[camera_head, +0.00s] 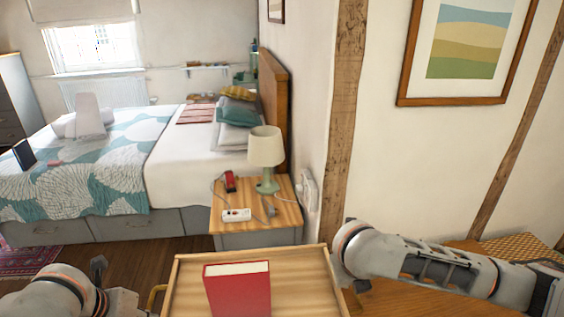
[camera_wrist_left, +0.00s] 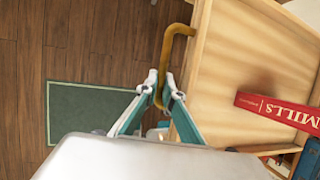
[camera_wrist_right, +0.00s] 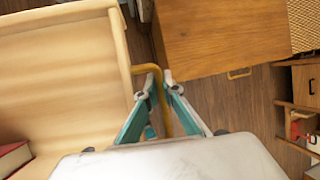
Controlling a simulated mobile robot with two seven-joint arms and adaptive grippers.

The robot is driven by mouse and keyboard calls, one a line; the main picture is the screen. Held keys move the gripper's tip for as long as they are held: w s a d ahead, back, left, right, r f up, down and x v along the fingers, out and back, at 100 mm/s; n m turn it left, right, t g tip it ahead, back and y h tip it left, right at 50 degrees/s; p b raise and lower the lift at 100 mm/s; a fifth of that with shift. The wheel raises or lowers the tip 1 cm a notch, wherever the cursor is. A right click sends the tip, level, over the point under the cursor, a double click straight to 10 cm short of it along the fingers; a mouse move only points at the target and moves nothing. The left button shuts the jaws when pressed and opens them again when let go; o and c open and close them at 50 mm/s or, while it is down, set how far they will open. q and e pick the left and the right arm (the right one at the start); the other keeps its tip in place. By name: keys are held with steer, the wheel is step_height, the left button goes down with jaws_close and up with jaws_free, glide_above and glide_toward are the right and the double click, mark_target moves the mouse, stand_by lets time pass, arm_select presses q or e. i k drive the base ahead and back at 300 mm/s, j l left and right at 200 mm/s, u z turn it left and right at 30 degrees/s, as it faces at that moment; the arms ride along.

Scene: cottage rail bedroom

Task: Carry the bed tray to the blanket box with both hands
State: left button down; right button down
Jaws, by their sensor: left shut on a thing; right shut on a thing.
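The wooden bed tray (camera_head: 190,280) is at the bottom middle of the head view, in front of me, with a red book (camera_head: 238,290) on it. The tray also shows in the left wrist view (camera_wrist_left: 225,80) and in the right wrist view (camera_wrist_right: 75,55). My left gripper (camera_wrist_left: 163,95) is shut on the tray's brass-coloured left handle (camera_wrist_left: 170,45). My right gripper (camera_wrist_right: 156,88) is shut on the right handle (camera_wrist_right: 148,68). In the head view my arms hide most of both grips. I cannot tell which piece of furniture is the blanket box.
A nightstand (camera_head: 257,215) with a lamp (camera_head: 266,150) and a white power strip (camera_head: 237,215) stands just beyond the tray. A bed (camera_head: 185,165) is behind it. A wooden top (camera_wrist_right: 225,35) lies close to the tray's right. A green mat (camera_wrist_left: 85,115) is on the floor.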

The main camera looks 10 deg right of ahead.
mark_target(444, 294)
steer(key=k+l, duration=0.1)
steer(key=l, duration=0.35)
steer(key=k+l, duration=0.1)
steer(key=l, duration=0.3)
steer(key=k+l, duration=0.1)
steer(key=l, duration=0.35)
steer(key=k+l, duration=0.1)
steer(key=l, duration=0.75)
steer(key=k+l, duration=0.15)
steer(key=l, duration=0.3)
steer(key=k+l, duration=0.1)
steer(key=l, duration=0.3)
steer(key=k+l, duration=0.1)
steer(key=l, duration=0.35)
steer(key=u, duration=0.05)
